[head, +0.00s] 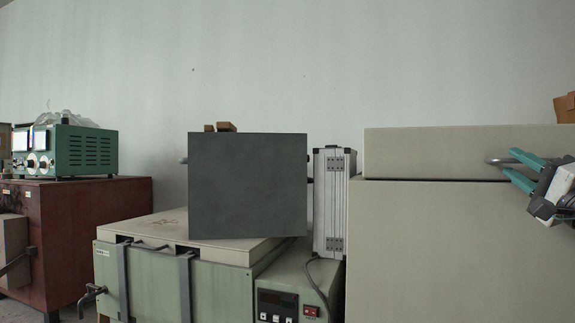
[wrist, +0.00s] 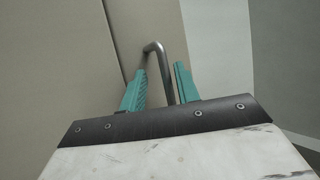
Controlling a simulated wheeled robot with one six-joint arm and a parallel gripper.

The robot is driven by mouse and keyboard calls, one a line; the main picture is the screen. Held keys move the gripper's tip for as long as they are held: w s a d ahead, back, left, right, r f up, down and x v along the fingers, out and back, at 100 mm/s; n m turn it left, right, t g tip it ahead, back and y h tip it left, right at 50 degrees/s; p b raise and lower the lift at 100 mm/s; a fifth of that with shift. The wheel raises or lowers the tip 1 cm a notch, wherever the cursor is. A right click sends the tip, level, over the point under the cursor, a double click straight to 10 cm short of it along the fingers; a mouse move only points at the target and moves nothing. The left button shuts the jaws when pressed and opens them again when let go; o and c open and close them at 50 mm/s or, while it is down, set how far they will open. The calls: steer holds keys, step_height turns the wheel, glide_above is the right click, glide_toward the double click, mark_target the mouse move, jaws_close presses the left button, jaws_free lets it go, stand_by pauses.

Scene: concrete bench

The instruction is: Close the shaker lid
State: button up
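The large beige box at the right of the head view, which I take for the shaker (head: 440,250), has a beige lid (head: 420,152) on top. A thin dark seam runs between lid and body. A grey bent bar handle (head: 494,161) sticks out from the lid's front; it also shows in the wrist view (wrist: 153,47). My gripper (head: 512,168) has teal fingers and reaches in from the right edge. In the wrist view my gripper (wrist: 160,68) is open, one finger on each side of the handle, with gaps visible beside the bar.
A dark grey square panel (head: 248,185) stands on a green-and-beige unit (head: 160,270) left of the shaker. A silver case (head: 332,205) stands between them. A green instrument (head: 85,150) sits on a red-brown cabinet (head: 100,230) at far left. A pale wall is behind.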

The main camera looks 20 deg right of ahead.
steer(key=v, duration=0.7)
steer(key=shift+w+a+r, duration=0.1)
steer(key=shift+a+r, duration=0.05)
steer(key=w+a+f+n+g+y, duration=0.5)
steer(key=w+a+y, duration=0.35)
steer(key=a, duration=0.35)
steer(key=a+f+n+g+y, duration=0.45)
steer(key=a+f+g, duration=0.45)
steer(key=a, duration=0.6)
steer(key=s+a+f+n+g+h, duration=0.25)
steer(key=s+a+f+g, duration=0.35)
steer(key=f, duration=0.3)
steer(key=s+d+f+n+g+h, duration=0.1)
steer(key=s+f+n+g+h, duration=0.1)
steer(key=s+f+n+h, duration=0.3)
steer(key=shift+s+h, duration=0.3)
steer(key=shift+h, duration=0.55)
